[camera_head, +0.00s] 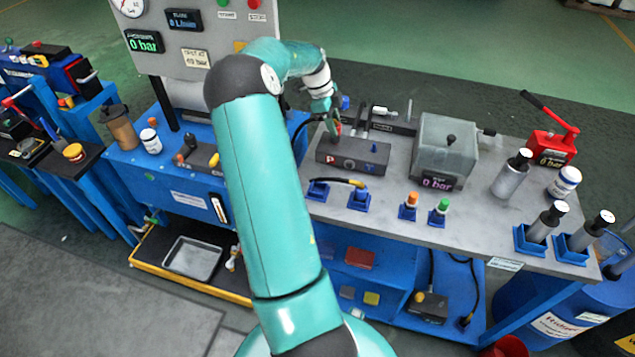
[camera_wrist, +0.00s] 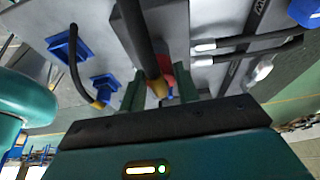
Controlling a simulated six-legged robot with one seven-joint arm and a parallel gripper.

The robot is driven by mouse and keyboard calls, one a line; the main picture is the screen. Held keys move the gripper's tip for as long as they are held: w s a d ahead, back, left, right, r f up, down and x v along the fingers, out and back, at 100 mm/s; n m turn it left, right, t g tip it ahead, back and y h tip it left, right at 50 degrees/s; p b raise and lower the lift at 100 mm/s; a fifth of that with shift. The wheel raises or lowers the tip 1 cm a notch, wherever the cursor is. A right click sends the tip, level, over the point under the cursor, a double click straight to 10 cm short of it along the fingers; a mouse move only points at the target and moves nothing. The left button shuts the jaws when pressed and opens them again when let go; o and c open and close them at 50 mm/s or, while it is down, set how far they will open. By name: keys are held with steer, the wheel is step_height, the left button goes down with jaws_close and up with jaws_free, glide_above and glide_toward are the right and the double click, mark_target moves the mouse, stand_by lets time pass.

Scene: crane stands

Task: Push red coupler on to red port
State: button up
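My gripper (camera_head: 333,117) is low over the back left of a dark grey port block (camera_head: 352,157) marked with a red P, an O and a T. A red coupler (camera_wrist: 168,70) with a yellow band and a black hose sits between my fingers (camera_wrist: 160,92) in the wrist view, which look closed on its sides. A bit of its red (camera_head: 338,128) shows under the gripper in the head view, close to the block. The red port itself is hidden, so I cannot tell whether the coupler touches it.
Blue holders (camera_head: 318,191) stand in front of the block, with a yellow-ended hose (camera_head: 352,182) nearby. Orange (camera_head: 411,199) and green (camera_head: 443,206) caps stand to the right.

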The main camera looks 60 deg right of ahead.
steer(key=o, duration=0.4)
steer(key=shift+r, duration=0.1)
steer(key=shift+v, duration=2.45)
steer(key=v, duration=1.3)
steer(key=shift+r, duration=0.4)
steer(key=shift+w+a, duration=0.1)
steer(key=shift+w, duration=0.1)
